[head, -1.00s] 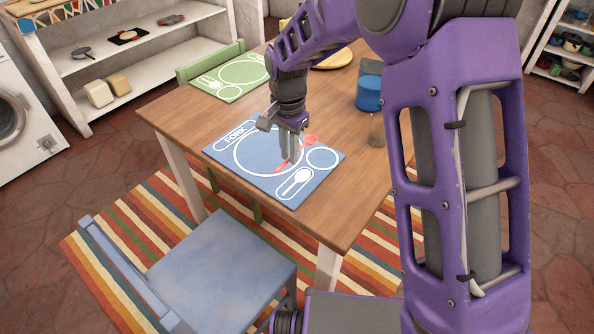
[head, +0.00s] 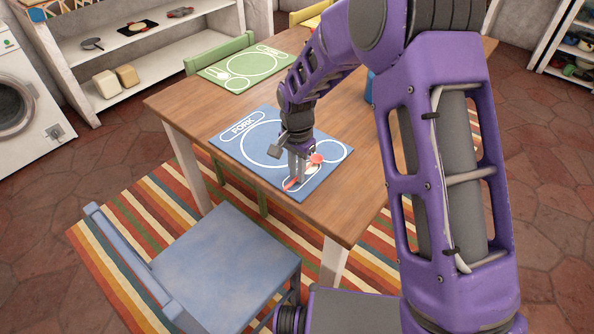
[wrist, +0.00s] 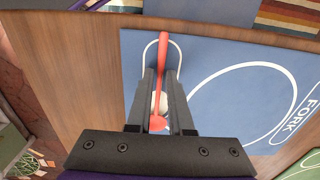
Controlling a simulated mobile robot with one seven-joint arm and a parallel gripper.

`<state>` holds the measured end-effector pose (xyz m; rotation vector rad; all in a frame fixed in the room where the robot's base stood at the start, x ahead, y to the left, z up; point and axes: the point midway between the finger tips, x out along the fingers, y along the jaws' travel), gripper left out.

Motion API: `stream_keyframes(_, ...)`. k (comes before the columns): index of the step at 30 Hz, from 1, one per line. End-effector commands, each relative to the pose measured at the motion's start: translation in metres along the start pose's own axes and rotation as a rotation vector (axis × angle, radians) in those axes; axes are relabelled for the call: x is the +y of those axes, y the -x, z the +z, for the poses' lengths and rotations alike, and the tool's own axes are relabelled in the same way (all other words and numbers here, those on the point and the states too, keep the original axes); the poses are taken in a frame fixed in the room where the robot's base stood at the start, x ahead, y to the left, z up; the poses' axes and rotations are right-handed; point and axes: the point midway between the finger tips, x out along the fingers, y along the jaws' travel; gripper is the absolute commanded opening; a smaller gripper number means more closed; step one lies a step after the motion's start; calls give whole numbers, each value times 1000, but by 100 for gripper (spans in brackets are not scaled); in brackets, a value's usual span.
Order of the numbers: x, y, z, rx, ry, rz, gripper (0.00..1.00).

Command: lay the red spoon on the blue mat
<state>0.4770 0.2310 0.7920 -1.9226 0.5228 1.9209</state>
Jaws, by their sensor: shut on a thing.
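The red spoon (wrist: 161,76) is between the fingers of my gripper (wrist: 160,75) in the wrist view, its handle pointing away and its bowl near the finger bases. The blue mat (head: 232,137) lies on the wooden table with white outlines: a FORK slot, a large plate circle, a small circle and a spoon slot. In the head view, my gripper (head: 298,180) is shut on the spoon (head: 291,184) over the spoon slot at the mat's near right end. In the wrist view, the spoon lines up roughly with that slot's outline (wrist: 147,52). Whether the spoon touches the mat is unclear.
A blue chair (head: 225,255) stands at the near side of the table (head: 185,105). A green mat (head: 245,66) lies farther back, with a green chair behind it. A blue object (head: 369,85) on the table is mostly hidden by my arm.

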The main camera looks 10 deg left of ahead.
Motion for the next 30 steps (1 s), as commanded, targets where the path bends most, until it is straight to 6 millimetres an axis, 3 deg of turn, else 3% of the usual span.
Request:
stream_keyframes(3,0,-4,0,0,0,0,0)
stream_keyframes(4,0,-3,0,0,0,0,25)
stream_keyframes(8,0,-2,0,0,0,0,48)
stream_keyframes(20,0,5,0,1,0,-1,49)
stream_keyframes(30,-1,73,0,3,0,-3,49)
